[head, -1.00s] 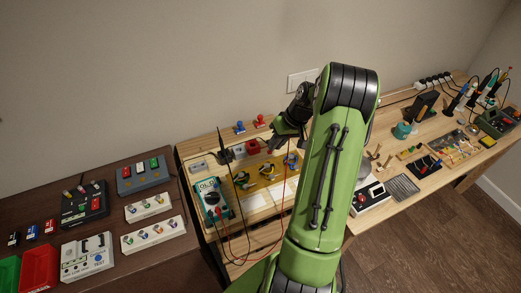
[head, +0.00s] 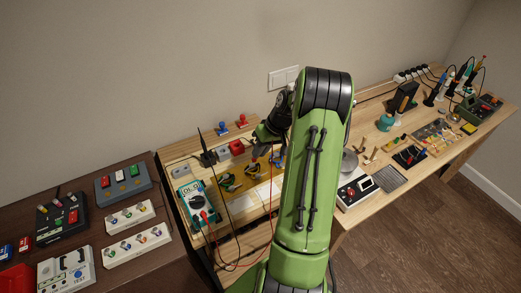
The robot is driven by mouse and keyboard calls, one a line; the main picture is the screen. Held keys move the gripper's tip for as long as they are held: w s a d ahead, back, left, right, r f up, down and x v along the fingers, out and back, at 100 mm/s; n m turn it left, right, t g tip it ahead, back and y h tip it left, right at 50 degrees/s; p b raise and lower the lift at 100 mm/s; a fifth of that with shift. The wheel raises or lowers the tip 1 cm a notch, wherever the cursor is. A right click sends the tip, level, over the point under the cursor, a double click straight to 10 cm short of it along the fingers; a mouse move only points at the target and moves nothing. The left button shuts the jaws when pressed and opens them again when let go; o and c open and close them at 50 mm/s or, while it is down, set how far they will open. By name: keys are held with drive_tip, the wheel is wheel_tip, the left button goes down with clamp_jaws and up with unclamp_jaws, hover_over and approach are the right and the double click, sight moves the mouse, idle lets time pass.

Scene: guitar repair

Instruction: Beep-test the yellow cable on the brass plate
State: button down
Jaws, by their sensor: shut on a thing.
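The brass plate (head: 240,181) lies on the wooden bench, with several small coiled cables on it. I cannot tell at this size which cable is the yellow one. My gripper (head: 261,146) is above the back of the plate, partly hidden by my green arm. It is shut on a thin thing, which looks like the meter's red probe; a red lead (head: 271,192) runs up to there. The probe's tip is too small to tell whether it touches anything. The teal multimeter (head: 196,202) lies left of the plate. The black probe (head: 202,140) stands upright in a dark holder behind it.
A red block (head: 237,147) and a grey block (head: 222,153) stand behind the plate. Red and blue knobbed pieces (head: 242,121) are farther back. The leads hang over the front edge. A dark side table (head: 90,188) with test boxes is at left; tools crowd the right.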

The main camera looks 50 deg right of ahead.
drive_tip(key=shift+f+b, duration=0.4)
drive_tip(key=shift+f, duration=0.15)
idle(2.6)
wheel_tip(320, 180, up, 6)
drive_tip(key=p, duration=0.5)
drive_tip(key=shift+r, duration=0.15)
